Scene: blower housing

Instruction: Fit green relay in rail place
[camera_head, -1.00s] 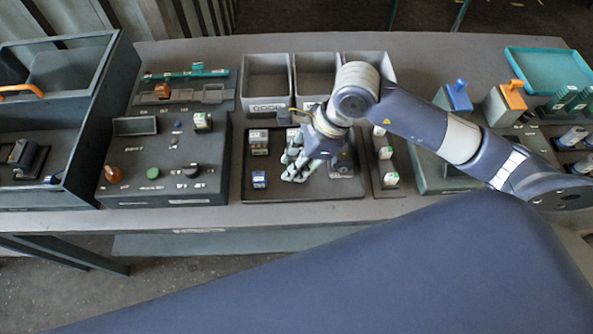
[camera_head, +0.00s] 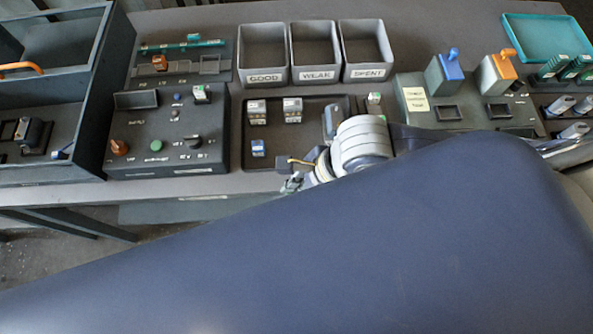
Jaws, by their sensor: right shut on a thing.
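My right gripper (camera_head: 291,183) is low at the front edge of the dark tray, small and partly hidden by my own arm. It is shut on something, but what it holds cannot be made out. A rail unit (camera_head: 211,68) with an orange block (camera_head: 160,63) and grey blocks lies at the back left, with a teal bar (camera_head: 184,45) behind them. A white block with green (camera_head: 201,94) sits on the dark control panel. Another white and green block (camera_head: 374,98) shows right of the tray. Which is the green relay is unclear. My left gripper is out of view.
The dark tray (camera_head: 274,163) holds two grey-white blocks (camera_head: 257,112) and a blue one (camera_head: 258,148). Bins marked GOOD (camera_head: 264,75), WEAK (camera_head: 317,73) and SPENT (camera_head: 367,73) stand behind it. The control panel (camera_head: 143,133) is left. My arm covers the front right.

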